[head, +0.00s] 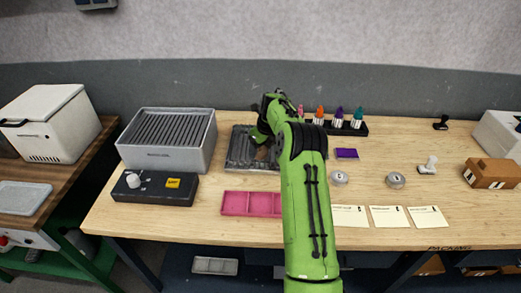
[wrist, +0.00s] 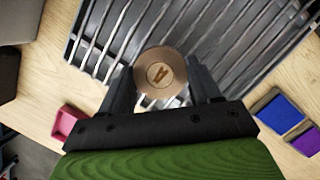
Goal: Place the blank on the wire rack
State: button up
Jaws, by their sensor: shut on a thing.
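The blank is a round copper-brown disc with a letter-like mark on its face (wrist: 160,75). My gripper (wrist: 161,88) is shut on it, with one dark finger on each side. The wire rack, a grey frame of parallel bars (wrist: 110,35), lies beneath the blank in the wrist view. In the head view the rack (head: 239,148) is on the wooden bench, partly hidden by my green arm. My gripper (head: 262,142) is over the rack there and mostly hidden. I cannot tell whether the blank touches the bars.
A grey slatted box (head: 165,155) and a black control box with a knob (head: 153,190) stand left of the rack. A pink tray (head: 248,204) lies in front. Coloured bottles (head: 339,118), a purple pad (head: 346,153), metal discs (head: 396,180) and white cards (head: 387,216) are to the right.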

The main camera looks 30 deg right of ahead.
jog(key=shift+d+f, duration=0.1)
jog(key=shift+f, duration=0.05)
jog(key=o, duration=1.3)
jog(key=shift+f, duration=0.1)
jog(key=shift+c, duration=0.2)
jog(key=p+v, duration=0.2)
jog(key=v, duration=1)
jog(key=s+a+r+n+h, duration=0.1)
jog(key=s+a+r+n, duration=0.45)
jog(key=a+n, duration=0.2)
jog(key=s+a+r+n+h, duration=0.1)
jog(key=s+a+r+n, duration=0.3)
jog(key=a+r+n, duration=0.35)
jog(key=s+a+f+n+t, duration=0.1)
jog(key=s+a+n, duration=0.2)
jog(key=s+n, duration=0.3)
jog(key=s+a+f+n+y, duration=0.1)
jog(key=s+a+f+n, duration=0.1)
jog(key=s+a+n, duration=0.2)
jog(key=s+a+f+n+t, duration=0.1)
jog(key=s+a+n, duration=0.3)
jog(key=s+n, duration=0.5)
jog(key=s, duration=0.4)
jog(key=shift+s+f+n+t+y, duration=0.25)
jog(key=shift+f+n+t+y, duration=0.05)
jog(key=shift+f, duration=0.05)
